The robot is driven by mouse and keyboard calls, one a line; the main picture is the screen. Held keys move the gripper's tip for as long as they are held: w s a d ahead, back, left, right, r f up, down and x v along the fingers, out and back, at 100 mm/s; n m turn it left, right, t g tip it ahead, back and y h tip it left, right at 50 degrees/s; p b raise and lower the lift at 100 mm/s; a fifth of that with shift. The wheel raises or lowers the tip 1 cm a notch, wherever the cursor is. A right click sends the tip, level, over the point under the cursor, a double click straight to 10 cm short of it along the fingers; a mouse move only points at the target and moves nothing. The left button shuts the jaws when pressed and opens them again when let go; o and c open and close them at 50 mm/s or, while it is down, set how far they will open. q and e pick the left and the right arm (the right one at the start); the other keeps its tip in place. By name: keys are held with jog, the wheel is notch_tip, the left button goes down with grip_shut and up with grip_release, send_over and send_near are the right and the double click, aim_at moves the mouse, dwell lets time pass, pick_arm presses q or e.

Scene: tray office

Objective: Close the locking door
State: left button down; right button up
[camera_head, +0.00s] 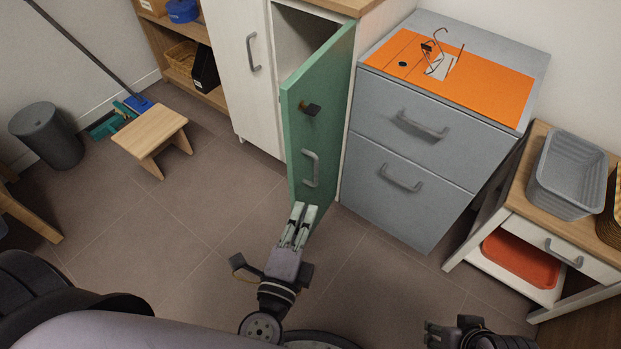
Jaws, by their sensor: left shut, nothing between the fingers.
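The green door (325,110) of the white cabinet stands open, swung out from its right side toward me. It has a dark latch knob (311,108) near its upper part and a pale grey handle (310,168) below. The cabinet opening (300,38) shows behind it at its upper left. My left gripper (299,210) is shut and empty, its fingertips overlapping the door's bottom edge in the picture, below the handle. I cannot tell whether they touch the door. My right gripper (438,335) is partly cut off at the bottom edge, away from the door; its jaws are unclear.
A grey drawer cabinet (400,150) with an orange mat (485,85) and glasses on top stands right of the door. A side table (520,190) with a grey tub (568,175) is further right. A wooden stool (150,135) and dark bin (48,137) stand left. Floor between is clear.

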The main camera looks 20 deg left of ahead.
pick_arm(q)
jog(key=w+a+p, duration=0.3)
jog(key=w+a, duration=0.1)
jog(key=w, duration=0.7)
jog(key=shift+r, duration=0.4)
pick_arm(e)
jog(key=s+x, duration=0.1)
jog(key=x, duration=0.6)
jog(key=shift+f+g, duration=0.3)
pick_arm(q)
jog(key=shift+a, duration=0.15)
pick_arm(e)
jog(key=shift+w+a, duration=0.1)
